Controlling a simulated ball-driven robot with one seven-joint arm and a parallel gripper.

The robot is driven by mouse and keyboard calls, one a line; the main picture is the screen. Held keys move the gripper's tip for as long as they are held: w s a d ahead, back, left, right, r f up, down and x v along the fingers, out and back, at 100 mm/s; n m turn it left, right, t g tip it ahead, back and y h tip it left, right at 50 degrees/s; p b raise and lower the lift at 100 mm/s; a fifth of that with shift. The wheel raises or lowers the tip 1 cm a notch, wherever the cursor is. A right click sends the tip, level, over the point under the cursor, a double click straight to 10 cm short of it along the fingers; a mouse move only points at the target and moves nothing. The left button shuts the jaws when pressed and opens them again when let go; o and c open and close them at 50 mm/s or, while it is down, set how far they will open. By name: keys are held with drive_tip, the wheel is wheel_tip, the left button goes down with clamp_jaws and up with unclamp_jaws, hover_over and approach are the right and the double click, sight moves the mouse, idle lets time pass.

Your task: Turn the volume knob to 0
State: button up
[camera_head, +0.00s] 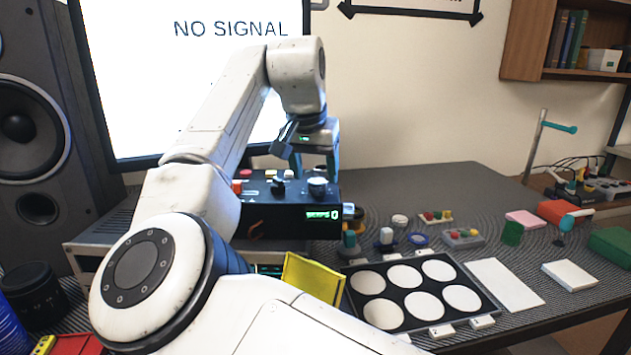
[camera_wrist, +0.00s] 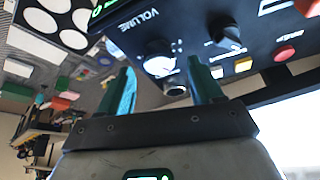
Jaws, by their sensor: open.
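The black control box (camera_head: 275,217) stands below the monitor. Its front has a green display (camera_head: 323,214) that ends in a 0; the rest is too small to read surely. The volume knob (camera_head: 317,187) is on the box's top near the right end. In the wrist view the volume knob (camera_wrist: 158,60) sits beside the word VOLUME. My gripper (camera_head: 315,168) points down just over the knob. In the wrist view my gripper (camera_wrist: 161,66) is open, with one teal finger on either side of the knob. I cannot tell whether either finger touches it.
A second, black knob (camera_wrist: 228,36) and coloured buttons share the panel. A yellow tray (camera_head: 314,279) stands before the box. A black board with white circles (camera_head: 436,318) lies to the right. A speaker (camera_head: 38,140) stands at left, and the monitor (camera_head: 185,75) behind.

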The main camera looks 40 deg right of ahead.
drive_tip(key=shift+x, duration=1.2)
drive_tip(key=shift+c, duration=0.3)
drive_tip(key=c, duration=1)
